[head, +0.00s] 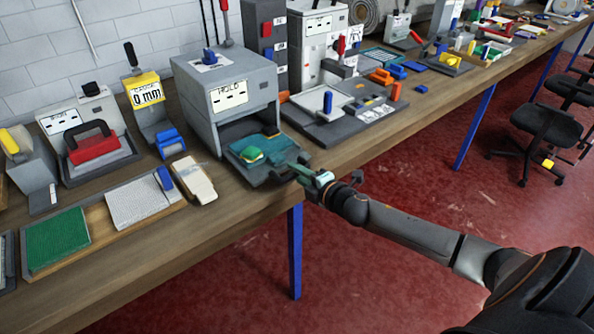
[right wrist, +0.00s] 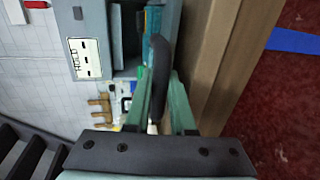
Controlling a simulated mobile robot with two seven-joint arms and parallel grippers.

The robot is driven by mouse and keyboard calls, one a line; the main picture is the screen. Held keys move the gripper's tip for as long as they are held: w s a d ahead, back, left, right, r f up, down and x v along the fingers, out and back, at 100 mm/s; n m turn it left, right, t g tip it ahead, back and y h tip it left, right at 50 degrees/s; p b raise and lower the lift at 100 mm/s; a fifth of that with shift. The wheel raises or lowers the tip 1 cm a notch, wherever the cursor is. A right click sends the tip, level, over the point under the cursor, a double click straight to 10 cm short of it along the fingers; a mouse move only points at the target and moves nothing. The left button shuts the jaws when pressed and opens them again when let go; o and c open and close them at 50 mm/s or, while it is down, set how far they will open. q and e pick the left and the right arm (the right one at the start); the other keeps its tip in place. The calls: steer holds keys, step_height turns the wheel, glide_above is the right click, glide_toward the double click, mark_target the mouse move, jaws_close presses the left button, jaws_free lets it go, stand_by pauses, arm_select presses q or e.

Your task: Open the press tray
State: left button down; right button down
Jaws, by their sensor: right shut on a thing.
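The press (head: 225,95) is a grey box with a HOLD label, standing on the bench. Its dark tray (head: 262,182) sticks out of the front opening and carries a teal sheet and a green-and-yellow piece (head: 251,155). My right gripper (head: 303,172) is at the tray's front edge, shut on the dark tray handle. In the right wrist view the green fingers (right wrist: 160,95) stand on either side of the curved dark handle (right wrist: 159,55), and the press (right wrist: 95,45) shows at upper left. The back of the tray is hidden inside the press. My left gripper is not in view.
Left of the press are a pale block (head: 194,180), a blue clamp (head: 171,143) and a green mat (head: 57,240). To its right stands a grey station with a white plate (head: 325,103). The bench's front edge runs just below the tray; red floor lies beyond.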

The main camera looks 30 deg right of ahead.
steer(key=shift+s, duration=0.4)
steer(key=shift+w, duration=0.1)
steer(key=c, duration=0.8)
jaws_free()
steer(key=v, duration=1.2)
steer(key=shift+s+r, duration=0.1)
steer(key=shift+s, duration=0.15)
